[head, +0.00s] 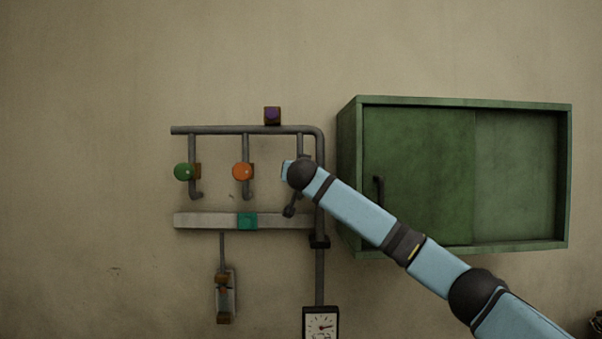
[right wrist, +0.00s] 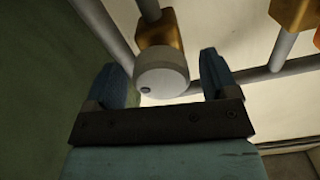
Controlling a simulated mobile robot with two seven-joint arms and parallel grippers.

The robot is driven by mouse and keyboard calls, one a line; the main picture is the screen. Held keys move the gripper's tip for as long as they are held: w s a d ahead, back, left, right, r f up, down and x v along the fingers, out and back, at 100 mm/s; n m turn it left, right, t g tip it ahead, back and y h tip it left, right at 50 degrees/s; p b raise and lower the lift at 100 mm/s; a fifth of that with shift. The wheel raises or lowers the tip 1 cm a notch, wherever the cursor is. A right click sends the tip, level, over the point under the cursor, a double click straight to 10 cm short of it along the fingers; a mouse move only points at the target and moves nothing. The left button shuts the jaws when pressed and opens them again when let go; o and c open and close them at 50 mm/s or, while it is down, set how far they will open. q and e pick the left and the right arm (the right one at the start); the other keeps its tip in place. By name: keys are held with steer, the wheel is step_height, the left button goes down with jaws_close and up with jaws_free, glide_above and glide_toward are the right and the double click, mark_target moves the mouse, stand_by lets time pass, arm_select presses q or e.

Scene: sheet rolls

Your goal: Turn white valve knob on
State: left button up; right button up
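The white valve knob (right wrist: 160,76) shows in the right wrist view, a round pale disc with a small dark dot near its lower left edge. It sits on a brass valve body (right wrist: 160,32) on a grey pipe. My right gripper (right wrist: 162,68) is open, with one blue finger on each side of the knob. Small gaps show between the fingers and the knob. In the head view, the end of my right arm (head: 300,174) is at the rightmost branch pipe and hides the white knob. My left gripper is in neither view.
A green knob (head: 184,172) and an orange knob (head: 242,171) are on branch pipes to the left. A green cabinet (head: 350,170) stands close on the right. A gauge (head: 321,324) is below, and a purple block (head: 272,116) is above the top pipe.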

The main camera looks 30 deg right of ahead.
steer(key=c, duration=0.8)
steer(key=shift+c, duration=0.2)
